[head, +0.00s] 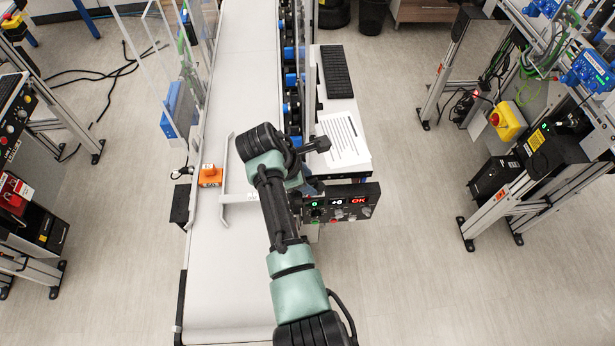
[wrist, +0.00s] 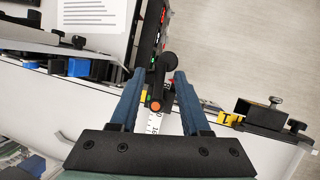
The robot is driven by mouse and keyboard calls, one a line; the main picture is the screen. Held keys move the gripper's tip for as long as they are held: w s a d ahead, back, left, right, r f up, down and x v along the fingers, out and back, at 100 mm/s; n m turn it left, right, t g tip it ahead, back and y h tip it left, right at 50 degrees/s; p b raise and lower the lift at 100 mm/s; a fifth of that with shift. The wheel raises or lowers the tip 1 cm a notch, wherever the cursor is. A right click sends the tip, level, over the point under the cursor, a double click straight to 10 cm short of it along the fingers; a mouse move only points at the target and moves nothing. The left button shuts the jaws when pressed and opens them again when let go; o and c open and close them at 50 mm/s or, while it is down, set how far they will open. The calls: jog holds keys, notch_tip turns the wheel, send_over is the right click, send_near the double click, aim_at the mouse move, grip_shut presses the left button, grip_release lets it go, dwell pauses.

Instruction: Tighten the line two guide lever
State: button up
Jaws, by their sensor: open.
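My gripper (wrist: 160,75) is open, its two blue fingers pointing at the side of the conveyor in the wrist view. A black lever (wrist: 166,66) with a round knob shows between the fingertips. An orange-tipped black part (wrist: 155,104) lies between the fingers, over a white scale strip (wrist: 153,123). A gap shows on both sides of the lever, and contact cannot be made out. No line number can be read on the lever. In the head view my arm hides the lever, and only part of my gripper (head: 313,187) shows beside the control panel (head: 344,203).
The conveyor belt (head: 232,270) runs along my left, with a pale guide rail (head: 225,170) and an orange box (head: 210,175). A white side table (head: 345,110) holds a keyboard (head: 336,72) and printed sheet (head: 343,138). Open floor lies right of the panel.

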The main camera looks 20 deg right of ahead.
aim_at(298, 193)
grip_shut()
jog(key=shift+m, duration=0.3)
dwell(0.3)
jog(key=m, duration=0.1)
jog(key=m+g+b, duration=0.1)
jog(key=m, duration=0.1)
jog(key=s+m+g, duration=0.1)
jog(key=shift+a+f+b, duration=0.1)
jog(key=shift+a+b, duration=0.2)
jog(key=shift+b, duration=0.05)
jog(key=m+g+b, duration=0.1)
jog(key=m+b, duration=0.1)
jog(key=m, duration=0.1)
jog(key=a+m+g+y+b, duration=0.1)
jog(key=m+b, duration=0.2)
jog(key=m, duration=0.1)
jog(key=s+a+m+g+y+b, duration=0.1)
jog(key=m+b, duration=0.1)
jog(key=m, duration=0.1)
jog(key=shift+a+f+g+b, duration=0.1)
jog(key=shift+a+g+b, duration=0.1)
jog(key=shift+g+b, duration=0.1)
jog(key=shift+a+r+m+g+y+b, duration=0.1)
jog(key=shift+a+m+g+y+b, duration=0.15)
jog(key=shift+m+y+b, duration=0.65)
jog(key=shift+a+r+m+g+b, duration=0.15)
jog(key=shift+a+m+b, duration=0.3)
jog(key=shift+m, duration=0.95)
